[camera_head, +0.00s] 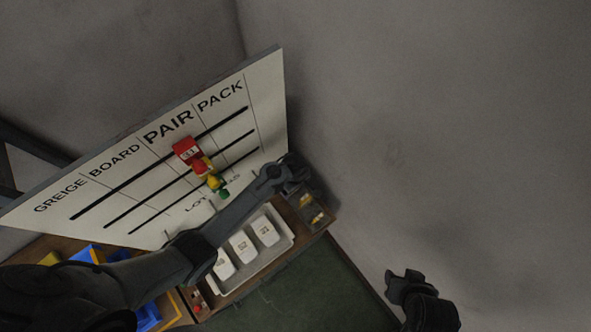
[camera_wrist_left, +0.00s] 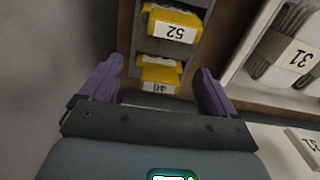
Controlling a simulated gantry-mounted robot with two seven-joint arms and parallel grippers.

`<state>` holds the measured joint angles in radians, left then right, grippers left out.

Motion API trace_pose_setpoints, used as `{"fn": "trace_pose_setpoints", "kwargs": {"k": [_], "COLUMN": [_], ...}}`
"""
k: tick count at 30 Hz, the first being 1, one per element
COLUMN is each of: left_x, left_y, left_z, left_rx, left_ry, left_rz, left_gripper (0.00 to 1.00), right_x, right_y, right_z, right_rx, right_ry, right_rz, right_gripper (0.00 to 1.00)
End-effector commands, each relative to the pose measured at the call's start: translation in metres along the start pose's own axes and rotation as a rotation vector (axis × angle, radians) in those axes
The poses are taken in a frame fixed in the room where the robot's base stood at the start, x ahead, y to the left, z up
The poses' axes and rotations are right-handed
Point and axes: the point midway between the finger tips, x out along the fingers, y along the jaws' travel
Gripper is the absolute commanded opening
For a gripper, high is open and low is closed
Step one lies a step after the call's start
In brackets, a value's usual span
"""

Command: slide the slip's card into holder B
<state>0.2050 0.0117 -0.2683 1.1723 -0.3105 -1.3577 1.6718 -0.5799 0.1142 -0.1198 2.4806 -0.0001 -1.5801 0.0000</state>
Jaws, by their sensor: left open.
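My left gripper (camera_head: 290,172) reaches across the board's lower right corner. In the left wrist view my left gripper (camera_wrist_left: 157,85) is open, with nothing seen between its purple fingers. Beyond the fingers, a yellow card marked 52 (camera_wrist_left: 172,25) and a second yellow card (camera_wrist_left: 158,84) sit in a dark rack (camera_wrist_left: 158,46). No holder lettered B is readable. My right gripper (camera_head: 405,283) is low at the right, far from the board; its jaw state is unclear.
A white board (camera_head: 265,95) with GREIGE, BOARD, PAIR and PACK columns stands behind. It bears a red piece marked 31 (camera_head: 186,148) with yellow and green pieces below. A white tray (camera_head: 287,237) of banded bundles and blue bins (camera_head: 147,315) share the wooden bench.

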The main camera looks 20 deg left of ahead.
Motion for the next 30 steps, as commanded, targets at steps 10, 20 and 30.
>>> {"fn": "trace_pose_setpoints", "kwargs": {"k": [10, 20, 30], "left_x": [-0.001, -0.001, -0.012], "left_y": [0.0, 0.0, 0.0], "left_z": [0.0, 0.0, 0.0], "left_rx": [0.0, 0.0, 0.0], "left_ry": [0.0, 0.0, 0.0], "left_rz": [0.0, 0.001, 0.001], "left_gripper": [0.48, 0.3, 0.3], "right_x": [0.0, 0.0, -0.011], "right_y": [0.001, 0.002, 0.002], "right_z": [0.0, 0.001, -0.003], "right_rx": [-0.002, -0.01, -0.008], "right_ry": [-0.001, -0.003, -0.003], "right_rz": [0.002, 0.007, 0.006], "right_gripper": [0.43, 0.43, 0.43]}}
